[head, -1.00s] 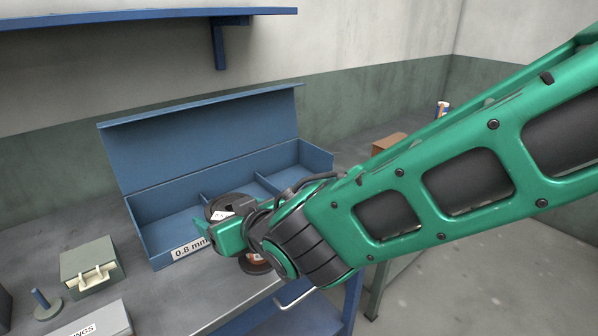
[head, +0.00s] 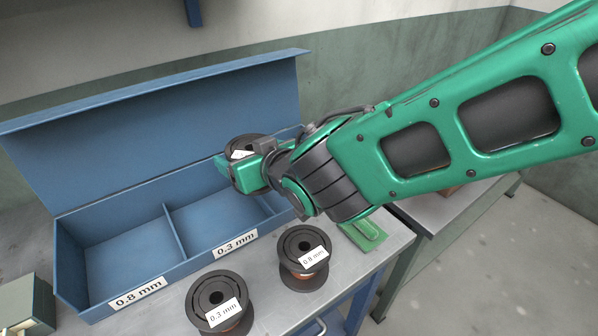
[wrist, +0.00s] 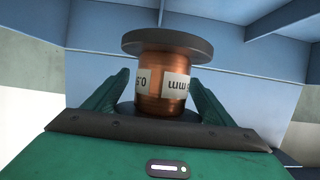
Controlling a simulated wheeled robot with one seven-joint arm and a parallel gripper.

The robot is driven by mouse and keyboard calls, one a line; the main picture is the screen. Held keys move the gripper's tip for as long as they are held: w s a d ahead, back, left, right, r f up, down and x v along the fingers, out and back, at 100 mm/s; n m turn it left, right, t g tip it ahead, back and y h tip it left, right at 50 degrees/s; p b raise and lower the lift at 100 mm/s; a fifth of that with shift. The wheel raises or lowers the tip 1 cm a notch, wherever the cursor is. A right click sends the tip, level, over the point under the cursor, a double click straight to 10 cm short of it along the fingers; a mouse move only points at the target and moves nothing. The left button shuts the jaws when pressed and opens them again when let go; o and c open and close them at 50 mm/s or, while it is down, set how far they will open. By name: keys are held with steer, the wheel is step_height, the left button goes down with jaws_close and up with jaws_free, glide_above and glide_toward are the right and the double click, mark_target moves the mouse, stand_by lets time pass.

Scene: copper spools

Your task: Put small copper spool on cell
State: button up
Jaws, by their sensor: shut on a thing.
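My gripper (head: 244,170) is shut on a copper spool (head: 243,144) with dark flanges and a white label. In the wrist view the spool (wrist: 165,75) stands upright between the green fingers, its copper winding showing; its label is only partly legible. The gripper holds it above the right part of the blue compartment box (head: 92,306). The box has an open lid. Its left cell (head: 130,262) is labelled 0.8 mm and its middle cell (head: 205,228) 0.3 mm; both look empty. The right cell is mostly hidden by my gripper and arm.
On the grey bench in front of the box stand a 0.3 mm spool (head: 219,302) and a 0.8 mm spool (head: 303,260). A flat green piece (head: 366,233) lies at the right. A grey-green box (head: 25,306) is at the lower left. Thin dividers separate the cells.

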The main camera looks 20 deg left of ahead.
steer(key=w+d+f, duration=0.1)
steer(key=w+f, duration=0.1)
steer(key=w, duration=0.2)
steer(key=w+d+f, duration=0.1)
steer(key=w+f, duration=0.1)
steer(key=w, duration=0.1)
steer(key=w+d+f, duration=0.2)
steer(key=w+f, duration=0.1)
steer(key=w, duration=0.1)
steer(key=shift+w+d, duration=0.1)
steer(key=shift+w, duration=0.2)
steer(key=shift+f, duration=1.95)
steer(key=o, duration=1.6)
steer(key=shift+f, duration=0.15)
steer(key=shift+o, duration=0.2)
steer(key=v, duration=1.2)
